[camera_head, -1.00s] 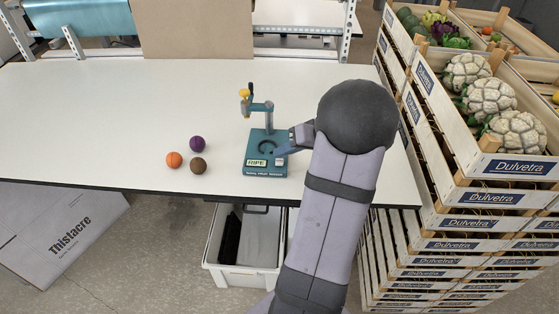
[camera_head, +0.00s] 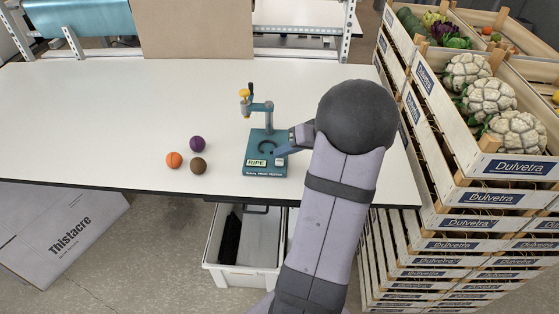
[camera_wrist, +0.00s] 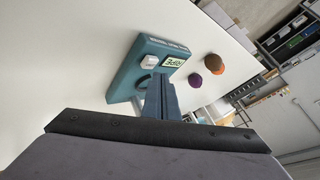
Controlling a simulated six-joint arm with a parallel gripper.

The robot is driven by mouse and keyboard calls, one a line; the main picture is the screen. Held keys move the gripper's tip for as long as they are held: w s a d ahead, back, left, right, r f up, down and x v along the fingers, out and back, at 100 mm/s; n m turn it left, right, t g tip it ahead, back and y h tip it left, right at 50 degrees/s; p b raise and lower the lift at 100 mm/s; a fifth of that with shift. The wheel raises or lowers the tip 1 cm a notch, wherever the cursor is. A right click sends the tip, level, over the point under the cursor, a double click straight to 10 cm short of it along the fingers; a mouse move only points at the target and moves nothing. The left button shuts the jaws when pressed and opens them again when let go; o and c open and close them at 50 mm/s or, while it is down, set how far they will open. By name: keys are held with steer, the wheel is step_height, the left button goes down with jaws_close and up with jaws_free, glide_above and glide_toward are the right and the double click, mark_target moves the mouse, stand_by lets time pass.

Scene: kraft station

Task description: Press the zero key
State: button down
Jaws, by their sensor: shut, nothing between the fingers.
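The teal fruit tester (camera_head: 256,172) stands near the front edge of the white table and also shows in the wrist view (camera_wrist: 127,78). Its display (camera_head: 257,163) reads "RIPE". My gripper (camera_head: 281,155) is shut and empty, low over the tester's right side. In the wrist view the closed fingertips (camera_wrist: 160,77) are beside the pale key. I cannot tell whether they touch the tester.
An orange ball (camera_head: 174,159), a purple ball (camera_head: 197,144) and a brown ball (camera_head: 198,165) lie left of the tester. The tester's upright post with a yellow-topped plunger (camera_head: 245,97) rises behind. Stacked crates of cauliflower (camera_head: 490,100) stand right. The table's left is clear.

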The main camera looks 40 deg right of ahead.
steer(key=shift+f+b, duration=0.85)
steer(key=shift+b, duration=0.55)
stand_by(0.9)
steer(key=shift+r, duration=0.15)
stand_by(0.3)
steer(key=shift+r+p, duration=0.3)
steer(key=shift+r, duration=0.4)
step_height(320, 180, up, 5)
steer(key=shift+p, duration=1.25)
